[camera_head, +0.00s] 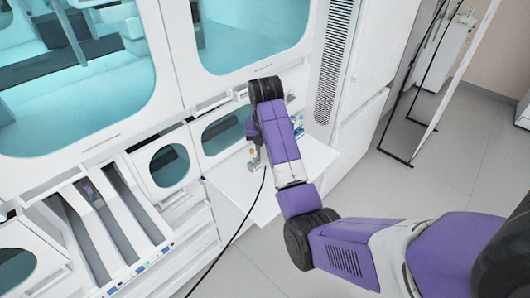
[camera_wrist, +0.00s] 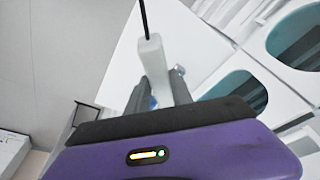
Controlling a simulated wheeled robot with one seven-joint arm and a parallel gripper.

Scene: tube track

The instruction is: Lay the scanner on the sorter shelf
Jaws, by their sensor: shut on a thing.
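The scanner (camera_wrist: 151,58) is a white, handle-like body with a black cable leaving its end, seen in the wrist view. My gripper (camera_wrist: 162,88) is shut on it, one finger on each side. In the head view my gripper is mostly hidden by my purple arm. A small grey and orange part (camera_head: 254,160) shows beside the arm there; I cannot tell if it belongs to the scanner. The sorter shelf seems to be the white flat ledge (camera_head: 232,185) below the windowed cabinet. The scanner appears over or near this ledge; its exact height cannot be told.
A black cable (camera_head: 233,236) hangs past the ledge's front edge to the floor. Small blue items (camera_head: 298,124) stand at the ledge's back, partly behind my arm. Slotted white trays (camera_head: 100,215) lie to the left. Open floor (camera_head: 440,165) is at the right.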

